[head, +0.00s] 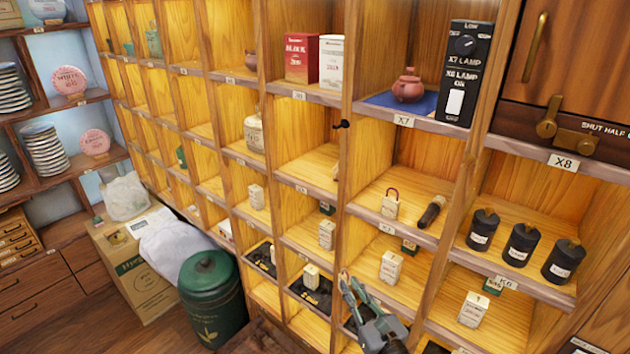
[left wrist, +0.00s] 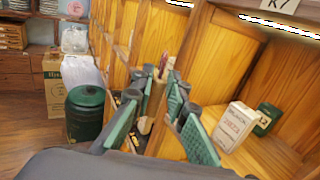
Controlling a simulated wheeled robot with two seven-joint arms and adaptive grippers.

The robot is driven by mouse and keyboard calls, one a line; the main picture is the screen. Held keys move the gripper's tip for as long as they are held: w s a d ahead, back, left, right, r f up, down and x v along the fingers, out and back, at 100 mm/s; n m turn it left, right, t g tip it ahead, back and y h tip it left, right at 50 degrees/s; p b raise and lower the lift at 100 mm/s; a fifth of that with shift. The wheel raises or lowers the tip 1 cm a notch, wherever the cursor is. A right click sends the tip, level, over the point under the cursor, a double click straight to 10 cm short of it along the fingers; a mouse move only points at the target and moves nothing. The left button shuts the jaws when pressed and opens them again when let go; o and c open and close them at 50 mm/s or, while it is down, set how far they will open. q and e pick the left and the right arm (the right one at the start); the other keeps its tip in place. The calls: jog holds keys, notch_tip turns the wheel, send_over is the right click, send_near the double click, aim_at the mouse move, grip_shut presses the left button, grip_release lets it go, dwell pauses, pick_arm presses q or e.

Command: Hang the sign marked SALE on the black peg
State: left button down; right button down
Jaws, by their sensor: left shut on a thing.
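My left gripper (head: 350,284) is low in the middle of the head view, in front of the lower pigeonholes. Its green-padded fingers (left wrist: 152,112) show in the left wrist view. It is shut on a narrow thing that shows only as a thin tan and reddish edge; I cannot read any lettering on it. The black peg (head: 342,124) sticks out from a wooden upright, well above my gripper, and looks bare. No lettering SALE can be read in either view. My right gripper is not in view.
The wooden shelf (head: 400,120) has many compartments with projecting edges. Small boxes (head: 391,267) and black canisters (head: 521,244) stand in them. A clay teapot (head: 408,86) stands at upper right. A green bin (head: 212,300) and a cardboard box (head: 135,272) stand on the floor at left.

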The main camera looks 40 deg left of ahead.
pick_arm(q)
jog(key=a+r+p, duration=0.3)
jog(key=r, duration=0.9)
jog(key=a+r+n+g+p, duration=0.1)
jog(key=a+r+p, duration=0.25)
jog(key=r, duration=0.95)
jog(key=a+r+p, duration=0.3)
jog(key=r, duration=0.9)
jog(key=shift+y, duration=0.4)
jog(key=w, duration=0.3)
jog(key=w+f, duration=0.1)
jog(key=w, duration=0.5)
jog(key=shift+w+d+f+p, duration=0.15)
jog(key=shift+w+d+p, duration=0.1)
jog(key=shift+p, duration=0.15)
jog(key=shift+w+f, duration=0.2)
jog(key=shift+w, duration=0.15)
